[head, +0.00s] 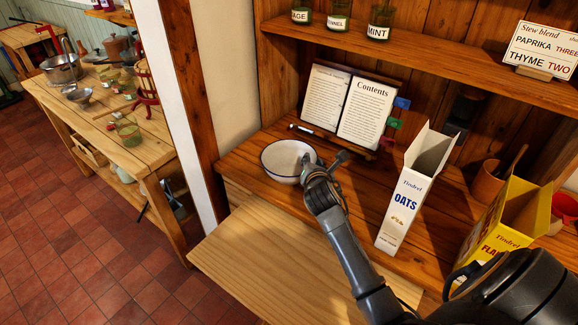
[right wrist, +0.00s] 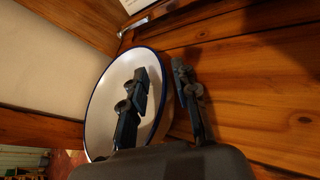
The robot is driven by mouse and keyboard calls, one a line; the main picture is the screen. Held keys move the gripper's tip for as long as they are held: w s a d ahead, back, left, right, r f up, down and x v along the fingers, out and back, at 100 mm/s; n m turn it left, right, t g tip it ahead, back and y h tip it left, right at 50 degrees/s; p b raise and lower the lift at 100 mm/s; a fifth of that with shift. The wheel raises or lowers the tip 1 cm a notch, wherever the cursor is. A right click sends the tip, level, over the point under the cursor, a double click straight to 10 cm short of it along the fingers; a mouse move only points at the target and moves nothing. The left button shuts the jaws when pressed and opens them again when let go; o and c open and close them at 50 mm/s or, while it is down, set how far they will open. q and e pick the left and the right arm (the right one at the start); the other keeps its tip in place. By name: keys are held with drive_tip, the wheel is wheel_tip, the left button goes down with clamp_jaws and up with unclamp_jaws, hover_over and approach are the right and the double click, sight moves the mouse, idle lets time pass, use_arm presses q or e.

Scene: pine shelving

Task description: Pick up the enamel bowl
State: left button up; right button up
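The enamel bowl (head: 283,161), white with a dark blue rim, sits upright on the wooden counter below the open book. My right gripper (head: 323,161) is at the bowl's right side. In the right wrist view the bowl (right wrist: 101,100) fills the middle left, and my right gripper (right wrist: 161,80) has its fingers spread. One finger is over the bowl's inside and the other is outside it, with the rim between them. I cannot tell whether either finger touches the rim. My left gripper is not in view.
An open book (head: 363,108) on a stand is behind the bowl, with a pen at its foot. An oats box (head: 403,200) stands right of my gripper, and a yellow flour box (head: 503,222) farther right. A shelf with jars (head: 379,22) runs above. A pale board (head: 270,262) is in front.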

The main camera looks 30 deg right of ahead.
drive_tip(key=shift+w+d+f, duration=0.15)
drive_tip(key=shift+w+d, duration=0.05)
drive_tip(key=shift+w, duration=0.15)
clamp_jaws()
